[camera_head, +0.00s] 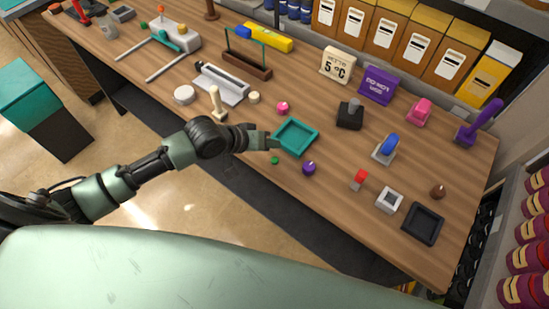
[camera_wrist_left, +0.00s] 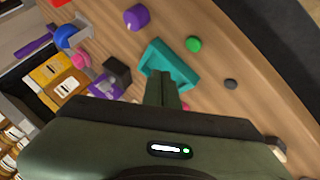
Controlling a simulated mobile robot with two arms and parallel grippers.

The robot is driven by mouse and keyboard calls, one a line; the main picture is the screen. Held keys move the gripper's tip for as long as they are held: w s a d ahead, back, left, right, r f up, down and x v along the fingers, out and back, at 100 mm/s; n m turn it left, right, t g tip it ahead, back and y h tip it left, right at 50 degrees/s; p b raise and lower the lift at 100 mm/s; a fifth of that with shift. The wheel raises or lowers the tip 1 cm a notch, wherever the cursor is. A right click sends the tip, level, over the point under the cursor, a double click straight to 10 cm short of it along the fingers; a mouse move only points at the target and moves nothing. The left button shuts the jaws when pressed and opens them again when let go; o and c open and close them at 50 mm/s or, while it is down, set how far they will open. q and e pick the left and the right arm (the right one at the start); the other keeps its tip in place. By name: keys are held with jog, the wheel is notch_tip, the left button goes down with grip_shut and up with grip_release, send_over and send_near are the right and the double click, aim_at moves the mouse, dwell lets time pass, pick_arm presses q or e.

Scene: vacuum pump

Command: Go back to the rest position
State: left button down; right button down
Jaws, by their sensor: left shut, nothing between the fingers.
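My left arm reaches in from the left in the head view. Its gripper (camera_head: 272,141) is at the left edge of a teal square tray (camera_head: 313,136) on the wooden table. In the left wrist view the shut, empty fingers (camera_wrist_left: 161,78) overlap the teal tray (camera_wrist_left: 184,75); I cannot tell whether they touch it. A small green piece (camera_head: 275,160) lies just in front of the tray, and it also shows in the left wrist view (camera_wrist_left: 193,44). My right gripper is not in view.
The table (camera_head: 232,128) holds many small objects. A purple knob (camera_head: 309,168), black block (camera_head: 350,114), pink knob (camera_head: 283,107) and wooden peg (camera_head: 217,103) stand near the gripper. Yellow boxes (camera_head: 385,33) line the back shelf. Open floor lies before the table at left.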

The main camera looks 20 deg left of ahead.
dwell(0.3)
pick_arm(q)
jog(key=s+d+f+m, duration=0.1)
jog(key=s+d+m, duration=0.25)
jog(key=s, duration=0.45)
jog(key=s+a+g+y, duration=0.2)
jog(key=s+a+y, duration=0.15)
jog(key=s, duration=0.45)
jog(key=s+a+g+y, duration=0.2)
jog(key=s+a, duration=0.3)
jog(key=s, duration=0.2)
jog(key=s+f+g+b, duration=0.15)
jog(key=f+b, duration=0.25)
jog(key=f, duration=1.4)
jog(key=s+f+t+b, duration=0.1)
jog(key=s+f+b, duration=0.15)
jog(key=f, duration=1.45)
jog(key=s+a+f+g+b, duration=0.1)
jog(key=s+a+f+b, duration=0.2)
jog(key=s+f, duration=1.2)
notch_tip(320, 180, down, 4)
jog(key=shift+s+f+g+b, duration=0.15)
jog(key=shift+g+b, duration=0.2)
jog(key=shift+b, duration=0.9)
